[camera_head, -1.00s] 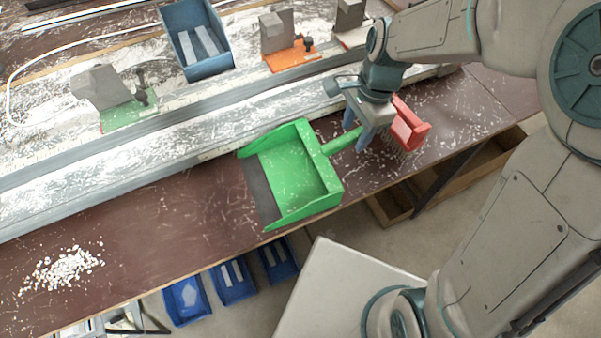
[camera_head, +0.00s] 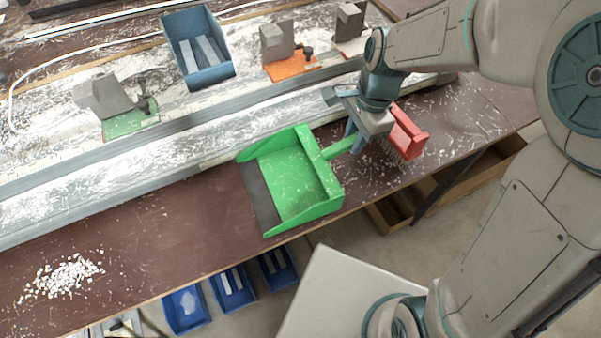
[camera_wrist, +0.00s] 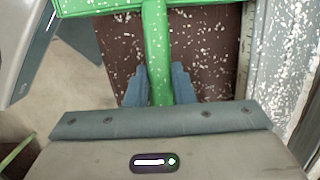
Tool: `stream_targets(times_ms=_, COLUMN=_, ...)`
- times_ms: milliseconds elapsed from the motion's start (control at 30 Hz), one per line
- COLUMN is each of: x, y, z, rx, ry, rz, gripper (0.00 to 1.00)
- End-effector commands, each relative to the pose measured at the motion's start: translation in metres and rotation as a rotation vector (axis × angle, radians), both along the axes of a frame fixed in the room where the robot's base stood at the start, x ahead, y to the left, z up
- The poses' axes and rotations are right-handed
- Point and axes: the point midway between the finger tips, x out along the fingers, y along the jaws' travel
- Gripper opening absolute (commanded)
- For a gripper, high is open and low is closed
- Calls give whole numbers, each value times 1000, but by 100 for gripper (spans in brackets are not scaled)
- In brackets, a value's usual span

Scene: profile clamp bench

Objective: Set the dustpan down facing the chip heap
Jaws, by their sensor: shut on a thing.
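The green dustpan (camera_head: 297,178) is on or just above the brown bench top, with its dark lip toward the left, the side where the chip heap is. My gripper (camera_head: 354,139) is shut on its green handle, which runs between the two blue fingers (camera_wrist: 160,86) in the wrist view. The pan's back edge (camera_wrist: 100,6) shows at the top of the wrist view. The heap of white chips (camera_head: 62,276) lies on the bench at the lower left, well apart from the pan. Whether the pan touches the bench is hard to tell.
A red brush (camera_head: 407,132) lies just right of my gripper. A grey rail with white dust runs behind the pan, with clamps on green (camera_head: 131,122) and orange (camera_head: 291,66) bases and a blue bin (camera_head: 197,45). Bare bench (camera_head: 160,235) lies between pan and heap.

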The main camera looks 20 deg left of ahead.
Motion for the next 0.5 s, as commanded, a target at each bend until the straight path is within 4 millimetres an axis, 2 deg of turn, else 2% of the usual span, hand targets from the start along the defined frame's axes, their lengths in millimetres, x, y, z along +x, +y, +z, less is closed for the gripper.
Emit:
stream_targets(times_ms=33, x=0, y=0, z=16, rx=2, ry=-2, rz=0, gripper=0)
stream_targets(times_ms=500, x=0, y=0, z=83, rx=1, ry=-1, rz=0, gripper=0)
